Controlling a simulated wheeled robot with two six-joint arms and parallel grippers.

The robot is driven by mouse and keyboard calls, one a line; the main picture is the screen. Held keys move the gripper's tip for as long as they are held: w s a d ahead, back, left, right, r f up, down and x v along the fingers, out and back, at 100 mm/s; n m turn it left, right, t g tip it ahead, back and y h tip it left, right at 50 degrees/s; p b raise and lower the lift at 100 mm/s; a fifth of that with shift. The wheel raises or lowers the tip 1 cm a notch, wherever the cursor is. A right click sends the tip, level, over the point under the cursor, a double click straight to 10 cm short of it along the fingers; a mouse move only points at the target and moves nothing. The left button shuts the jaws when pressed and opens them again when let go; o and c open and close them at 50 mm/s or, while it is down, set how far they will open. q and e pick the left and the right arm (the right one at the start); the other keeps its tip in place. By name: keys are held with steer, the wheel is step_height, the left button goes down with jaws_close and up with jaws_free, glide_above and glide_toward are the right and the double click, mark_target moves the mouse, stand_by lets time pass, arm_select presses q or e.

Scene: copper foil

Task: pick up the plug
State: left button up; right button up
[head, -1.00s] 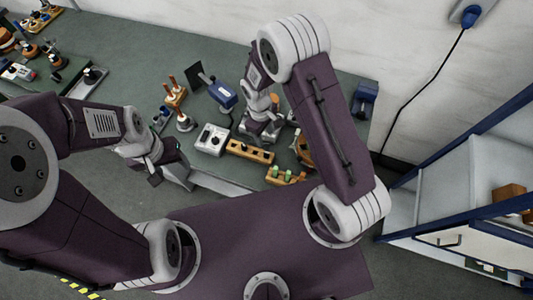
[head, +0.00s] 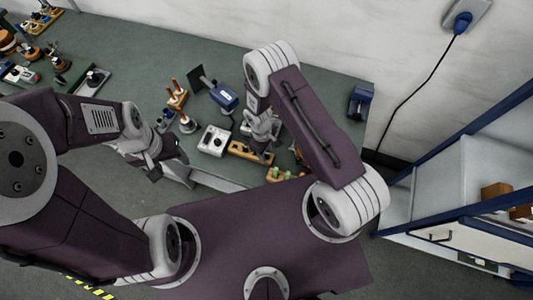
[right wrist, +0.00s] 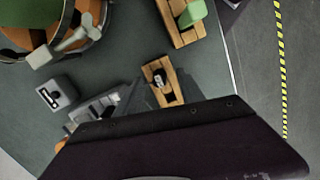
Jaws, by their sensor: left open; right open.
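A wooden block (right wrist: 170,92) lies near the table's front edge in the right wrist view, with a small pale-and-dark piece (right wrist: 159,80) on it. I cannot tell whether this piece is the plug. The block also shows in the head view (head: 240,151), partly behind my right gripper (head: 264,146). My right gripper is open above the table by the block; its fingertips are hard to make out. My left gripper (head: 156,173) is open and empty near the table's front edge. A blue plug (head: 463,19) with a black cable sits in the wall socket.
A pale box (head: 213,140) and a blue device (head: 224,96) stand left of the right gripper. A wooden tray with green pieces (right wrist: 193,13) and a round wood-and-green object (right wrist: 30,38) are close by. A shelf unit (head: 440,185) stands at the right.

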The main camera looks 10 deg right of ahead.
steer(key=shift+d+f, duration=0.15)
steer(key=shift+f, duration=0.7)
jaws_close()
